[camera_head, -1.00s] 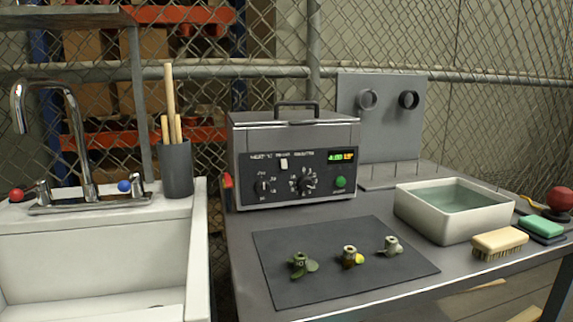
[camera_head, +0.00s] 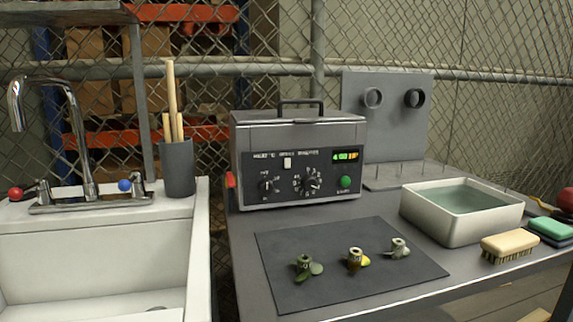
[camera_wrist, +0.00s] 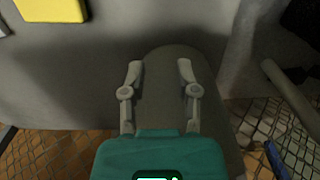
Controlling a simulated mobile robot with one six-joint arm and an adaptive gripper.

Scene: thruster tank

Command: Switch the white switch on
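The white switch (camera_head: 287,163) is a small upright rocker or lever on the dark front panel of the grey machine (camera_head: 300,133), left of the lit display (camera_head: 345,156) and above the black dials. Its exact position is too small to tell. My gripper (camera_wrist: 160,75) shows only in the wrist view. Its two grey fingers are apart with nothing between them, over a plain grey surface. The switch is not in the wrist view, and my gripper is not in the head view.
A green button (camera_head: 345,182) sits on the panel's right. A dark mat (camera_head: 350,285) with three small propellers lies in front of the machine. A white basin (camera_head: 455,225) and a brush (camera_head: 509,244) are at right, a sink (camera_head: 100,250) at left. A cup of sticks (camera_head: 178,168) stands beside the machine.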

